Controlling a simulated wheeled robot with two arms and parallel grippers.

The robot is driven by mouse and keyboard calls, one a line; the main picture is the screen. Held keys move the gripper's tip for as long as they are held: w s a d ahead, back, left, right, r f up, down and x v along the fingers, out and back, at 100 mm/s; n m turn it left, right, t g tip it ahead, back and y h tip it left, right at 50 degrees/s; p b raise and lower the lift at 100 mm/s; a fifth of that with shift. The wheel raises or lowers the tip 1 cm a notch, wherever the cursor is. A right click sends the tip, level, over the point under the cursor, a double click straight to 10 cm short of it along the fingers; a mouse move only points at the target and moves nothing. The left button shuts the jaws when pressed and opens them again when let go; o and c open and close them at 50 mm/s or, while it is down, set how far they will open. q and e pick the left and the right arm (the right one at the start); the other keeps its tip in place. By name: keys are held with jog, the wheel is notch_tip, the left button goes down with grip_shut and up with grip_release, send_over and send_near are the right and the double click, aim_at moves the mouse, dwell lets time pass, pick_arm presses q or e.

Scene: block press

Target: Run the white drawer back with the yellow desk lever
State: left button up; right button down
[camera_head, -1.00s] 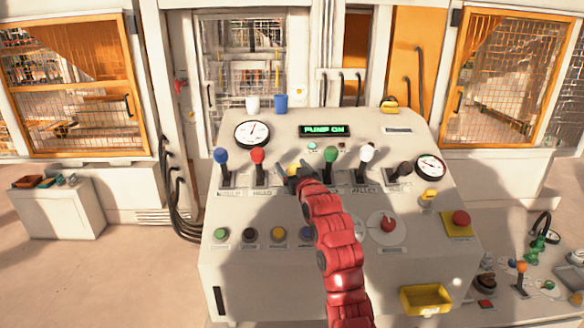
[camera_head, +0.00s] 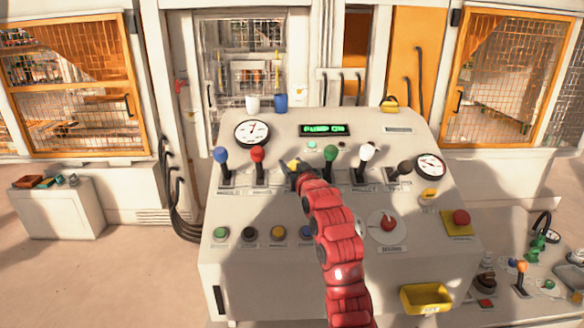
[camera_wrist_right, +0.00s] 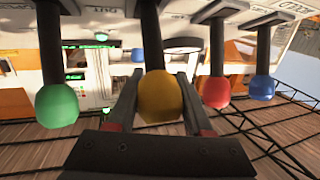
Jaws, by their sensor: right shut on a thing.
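The yellow desk lever (camera_head: 293,163) stands on the sloped white desk, between the red lever (camera_head: 258,155) and the green lever (camera_head: 330,153). My right gripper (camera_head: 291,172) is shut on it. In the right wrist view the two fingers (camera_wrist_right: 159,78) sit on both sides of the yellow knob (camera_wrist_right: 160,98). The foot of the lever is hidden by the gripper in the head view. I cannot make out the white drawer clearly; machinery shows small behind the mesh window (camera_head: 245,75). My left gripper is not in view.
Blue (camera_head: 221,155), white (camera_head: 367,153) and black levers share the row. A display (camera_head: 325,129) reads "PUMP ON". A white and a blue cup (camera_head: 281,103) stand on the desk's top edge.

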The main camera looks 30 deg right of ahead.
jog(key=shift+w+d+r+m+g+y+b, duration=0.2)
jog(key=shift+w+d+r+g+b, duration=0.15)
jog(key=shift+w+g+b, duration=0.2)
jog(key=shift+w+d+r+m+g+y+b, duration=0.1)
jog(key=shift+w+d+r+g+y+b, duration=0.1)
jog(key=shift+w+r+g+b, duration=0.35)
jog(key=shift+w+d+g+b, duration=0.45)
jog(key=shift+w+g+b, duration=0.15)
jog(key=shift+g+b, duration=0.15)
jog(key=shift+c, duration=1.6)
grip_release()
jog(key=shift+s, duration=0.1)
